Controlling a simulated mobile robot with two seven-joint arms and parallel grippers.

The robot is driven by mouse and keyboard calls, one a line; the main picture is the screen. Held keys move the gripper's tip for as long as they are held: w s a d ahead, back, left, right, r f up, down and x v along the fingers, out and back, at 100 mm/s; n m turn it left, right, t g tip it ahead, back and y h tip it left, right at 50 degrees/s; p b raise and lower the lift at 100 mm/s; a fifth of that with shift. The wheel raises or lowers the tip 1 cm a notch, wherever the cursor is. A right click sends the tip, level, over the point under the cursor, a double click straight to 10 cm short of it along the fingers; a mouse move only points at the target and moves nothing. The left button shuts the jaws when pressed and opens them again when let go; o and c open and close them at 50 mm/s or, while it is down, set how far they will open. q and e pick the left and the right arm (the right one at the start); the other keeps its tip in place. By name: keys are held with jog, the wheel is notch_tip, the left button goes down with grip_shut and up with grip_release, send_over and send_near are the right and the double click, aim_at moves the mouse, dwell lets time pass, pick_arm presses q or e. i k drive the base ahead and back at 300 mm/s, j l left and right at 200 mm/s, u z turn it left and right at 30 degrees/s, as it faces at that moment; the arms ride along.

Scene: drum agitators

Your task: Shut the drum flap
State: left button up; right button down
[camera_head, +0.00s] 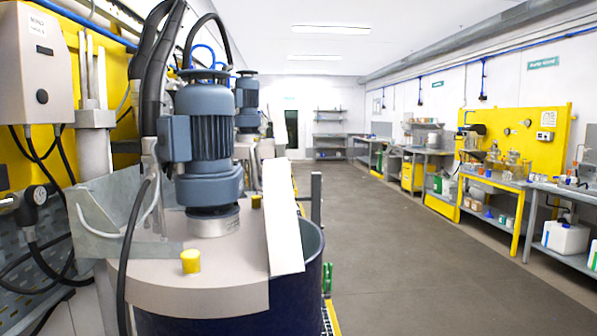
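The dark blue drum (215,322) stands close in front of me, cut off by the bottom edge. A pale lid (165,285) covers its left and middle part. The drum flap (284,222) is a whitish panel at the lid's right side. It stands raised and tilted, and the drum's right part is uncovered beside it, with the dark inner wall (312,243) showing. A blue-grey agitator motor (205,135) sits upright on the lid. Neither of my grippers is in view.
Yellow knobs (190,261) stick up from the lid. Thick black hoses (155,75) and a bent metal sheet (98,240) crowd the left. A grey post (316,199) stands behind the drum. Open floor (420,240) lies to the right, before benches (490,184) along the wall.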

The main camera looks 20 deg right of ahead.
aim_at(284, 241)
jog(key=i+j+z, duration=0.45)
jog(key=j+z, duration=0.2)
jog(key=j, duration=0.2)
jog(key=i+j+z, duration=0.2)
jog(key=j, duration=0.2)
